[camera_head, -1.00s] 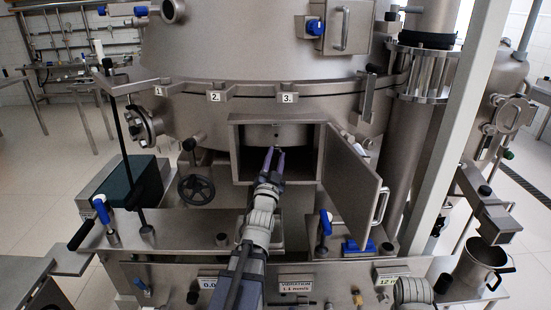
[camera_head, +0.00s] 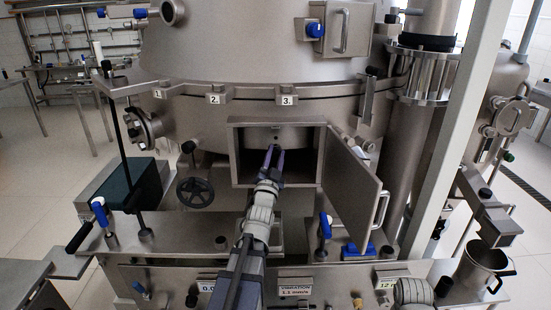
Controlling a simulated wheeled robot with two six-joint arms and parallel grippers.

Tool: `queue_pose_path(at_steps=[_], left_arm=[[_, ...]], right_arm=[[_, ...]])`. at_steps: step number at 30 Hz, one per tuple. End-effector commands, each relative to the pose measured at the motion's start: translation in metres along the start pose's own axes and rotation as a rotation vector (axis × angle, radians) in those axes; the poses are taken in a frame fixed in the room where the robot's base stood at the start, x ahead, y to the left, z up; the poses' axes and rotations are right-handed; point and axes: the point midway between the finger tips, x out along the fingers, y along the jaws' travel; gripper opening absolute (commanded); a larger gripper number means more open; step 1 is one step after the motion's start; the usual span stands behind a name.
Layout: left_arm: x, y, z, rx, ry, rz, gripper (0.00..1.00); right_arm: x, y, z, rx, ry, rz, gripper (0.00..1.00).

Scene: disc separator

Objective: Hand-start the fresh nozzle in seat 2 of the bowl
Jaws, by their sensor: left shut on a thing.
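The bowl (camera_head: 262,136) shows as a curved grey wall inside an open square hatch in the middle of the machine. A small dark hole (camera_head: 276,139) is visible in its wall; I cannot tell which seat it is. My left gripper (camera_head: 273,150) reaches up into the hatch opening, its fingertips just below that hole. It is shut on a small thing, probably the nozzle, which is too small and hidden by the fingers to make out.
The hatch door (camera_head: 353,195) stands open to the right, close to my arm. The hatch frame (camera_head: 234,155) borders the gripper on the left. A steel shelf (camera_head: 185,232) lies below, with a blue-handled valve (camera_head: 326,226) on its right part.

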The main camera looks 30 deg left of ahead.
Motion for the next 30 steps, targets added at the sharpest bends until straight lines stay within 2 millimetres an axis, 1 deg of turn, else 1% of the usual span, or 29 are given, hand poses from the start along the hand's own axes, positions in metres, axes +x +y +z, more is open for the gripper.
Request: queue_pose_path(at_steps=[1, 6, 12, 30], left_arm=[[0.007, 0.000, 0.003, 0.000, 0.000, -0.001, 0.00], [0.021, 0.000, 0.009, 0.000, 0.000, -0.001, 0.00], [0.031, 0.000, 0.013, 0.000, 0.000, -0.001, 0.00], [0.033, -0.001, 0.013, 0.000, 0.000, -0.001, 0.00]], right_arm=[[0.000, 0.000, 0.000, 0.000, 0.000, 0.000, 0.50], [0.000, 0.000, 0.000, 0.000, 0.000, 0.000, 0.50], [0.000, 0.000, 0.000, 0.000, 0.000, 0.000, 0.50], [0.000, 0.000, 0.000, 0.000, 0.000, 0.000, 0.50]])
